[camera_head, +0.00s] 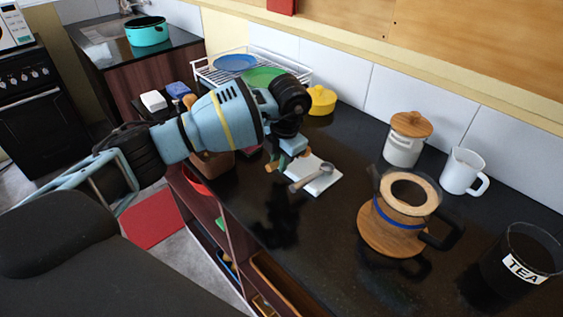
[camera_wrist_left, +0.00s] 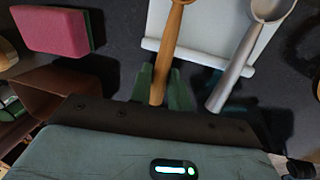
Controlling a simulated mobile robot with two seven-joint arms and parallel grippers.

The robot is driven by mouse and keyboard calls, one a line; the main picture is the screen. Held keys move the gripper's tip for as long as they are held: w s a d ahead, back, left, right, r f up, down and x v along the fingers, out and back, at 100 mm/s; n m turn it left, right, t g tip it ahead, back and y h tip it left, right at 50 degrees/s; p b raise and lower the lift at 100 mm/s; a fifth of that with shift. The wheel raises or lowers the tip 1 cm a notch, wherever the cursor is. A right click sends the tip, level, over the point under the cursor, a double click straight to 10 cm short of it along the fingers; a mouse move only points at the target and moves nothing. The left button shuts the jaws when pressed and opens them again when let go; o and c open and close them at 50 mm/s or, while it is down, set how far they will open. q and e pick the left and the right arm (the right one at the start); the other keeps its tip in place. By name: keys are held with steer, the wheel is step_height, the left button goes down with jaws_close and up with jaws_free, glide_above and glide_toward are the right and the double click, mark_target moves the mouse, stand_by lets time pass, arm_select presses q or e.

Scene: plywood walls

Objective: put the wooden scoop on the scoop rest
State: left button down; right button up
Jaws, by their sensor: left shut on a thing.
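The wooden scoop (camera_wrist_left: 170,55) shows in the left wrist view as a light brown handle. My left gripper (camera_wrist_left: 162,88) is shut on this handle, with a green finger on either side. The handle runs up over the white scoop rest (camera_wrist_left: 209,28), and its far end is cut off by the frame. I cannot tell whether it touches the rest. In the head view my left gripper (camera_head: 290,162) is just above the left side of the white rest (camera_head: 327,184). A grey metal spoon (camera_head: 312,178) lies on the rest, right of the scoop in the wrist view (camera_wrist_left: 243,50).
A pink and green sponge (camera_wrist_left: 50,30) and a brown container (camera_wrist_left: 62,86) are left of the gripper. A glass coffee maker (camera_head: 402,205), a lidded jar (camera_head: 405,148), a white mug (camera_head: 462,172) and a tea jar (camera_head: 520,255) stand right. Dark counter in front is clear.

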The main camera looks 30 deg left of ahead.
arm_select(q)
step_height(320, 180, up, 9)
steer(key=shift+f, duration=0.1)
arm_select(e)
steer(key=shift+s+d+f, duration=0.1)
steer(key=shift+d, duration=0.05)
stand_by(0.3)
